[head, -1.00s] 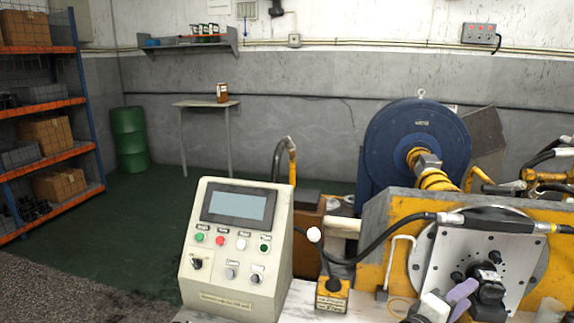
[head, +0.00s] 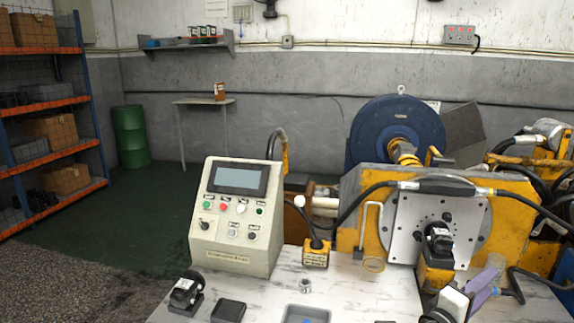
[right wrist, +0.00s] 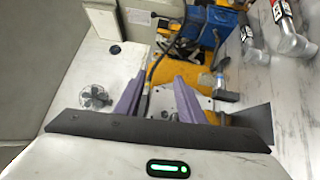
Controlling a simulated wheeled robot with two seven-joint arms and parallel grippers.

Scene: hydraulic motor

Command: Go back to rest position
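My right gripper (head: 487,286) has purple fingers and stands low at the right of the head view, just below and right of the black motor (head: 438,243). The motor sits against the silver plate (head: 405,235) on the front of the yellow machine (head: 348,225). In the right wrist view the two fingers of my right gripper (right wrist: 160,85) are apart, with nothing seen held between them. My left gripper is not in view.
A control panel box (head: 235,215) stands left of the machine on the marble-patterned table (head: 285,272). A black part (head: 187,290), a dark block (head: 228,310) and a grey tray (head: 308,314) lie near the front. Shelves (head: 45,103) stand far left; floor there is open.

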